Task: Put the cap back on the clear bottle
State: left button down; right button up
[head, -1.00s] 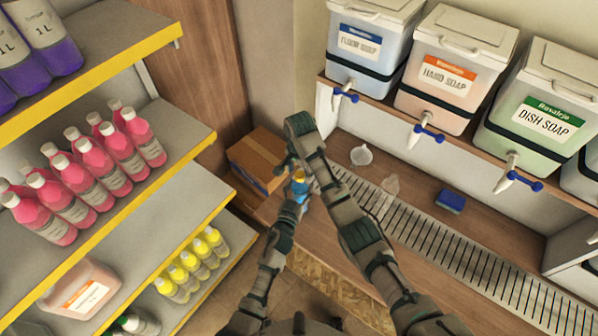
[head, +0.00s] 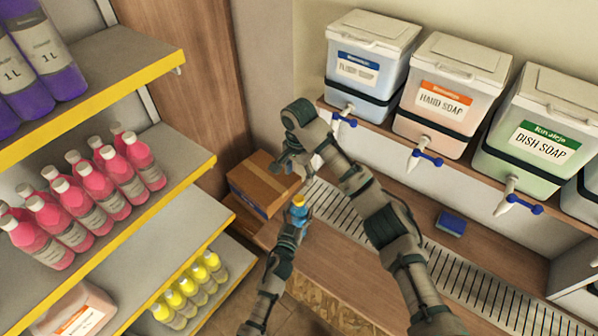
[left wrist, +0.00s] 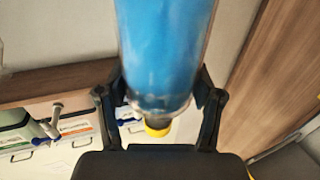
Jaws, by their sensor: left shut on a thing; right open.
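My left gripper (head: 291,228) is shut on the clear bottle (head: 298,212), which holds blue liquid, in front of the counter's near end. In the left wrist view, the bottle (left wrist: 165,50) fills the space between the fingers. The yellow cap (head: 298,200) sits at the bottle's mouth; it also shows in the left wrist view (left wrist: 157,130). I cannot tell how tightly it is seated. My right gripper (head: 292,168) is open and empty, a little above and apart from the cap. The right arm hides part of the counter.
A cardboard box (head: 262,184) stands just behind the grippers. A drain grate (head: 455,270) and a blue sponge (head: 451,223) are on the counter. Soap drums with taps (head: 425,160) overhang it. Shelves of pink bottles (head: 90,200) stand at left.

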pick_arm(q)
jog(key=shift+c, duration=0.5)
grip_release()
jog(key=shift+a, duration=0.1)
jog(key=v, duration=1.2)
jog(key=shift+f, duration=0.1)
